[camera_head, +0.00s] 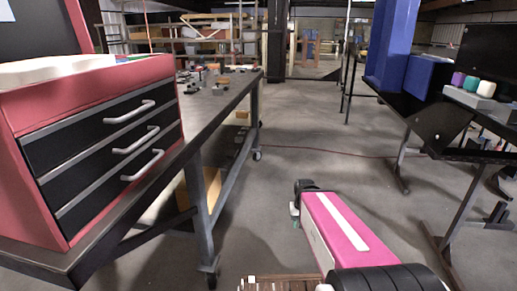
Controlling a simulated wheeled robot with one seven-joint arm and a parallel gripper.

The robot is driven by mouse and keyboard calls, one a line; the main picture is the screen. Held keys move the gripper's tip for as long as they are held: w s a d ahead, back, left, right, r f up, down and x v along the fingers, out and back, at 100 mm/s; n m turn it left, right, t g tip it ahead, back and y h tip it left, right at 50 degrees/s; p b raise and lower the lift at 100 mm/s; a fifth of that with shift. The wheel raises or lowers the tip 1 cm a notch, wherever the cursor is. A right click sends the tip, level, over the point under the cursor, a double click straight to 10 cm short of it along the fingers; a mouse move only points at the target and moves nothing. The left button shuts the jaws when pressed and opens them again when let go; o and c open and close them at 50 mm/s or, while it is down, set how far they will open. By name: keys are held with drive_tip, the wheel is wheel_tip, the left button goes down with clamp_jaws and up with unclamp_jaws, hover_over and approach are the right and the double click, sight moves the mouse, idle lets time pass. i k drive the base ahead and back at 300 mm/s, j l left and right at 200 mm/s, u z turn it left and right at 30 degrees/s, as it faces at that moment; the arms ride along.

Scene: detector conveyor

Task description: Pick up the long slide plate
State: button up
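I cannot make out a long slide plate for certain in this view. Several small dark and grey parts (212,82) lie on the long dark workbench (222,103) at the left, too small to tell apart. My pink arm link with a white stripe reaches forward at the lower right, over the floor between the benches. I cannot make out my gripper's fingers, and nothing held shows.
A red tool chest (30,205) with black drawers stands on the near left end of the workbench. Black stands (440,122) at the right carry a blue column (392,40) and a grey block (470,98) with coloured cylinders. The floor (305,125) between is open.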

sight(233, 152)
drive_tip(key=i+l+u, duration=0.4)
drive_tip(key=u, duration=0.25)
drive_tip(key=i+l, duration=0.3)
drive_tip(key=i, duration=0.15)
drive_tip(key=i+l, duration=0.3)
drive_tip(key=i, duration=0.15)
drive_tip(key=i+l, duration=0.25)
drive_tip(key=i, duration=0.2)
drive_tip(key=i+j, duration=0.25)
drive_tip(key=i+j+u, duration=0.1)
drive_tip(key=i+j, duration=0.2)
drive_tip(key=i, duration=0.2)
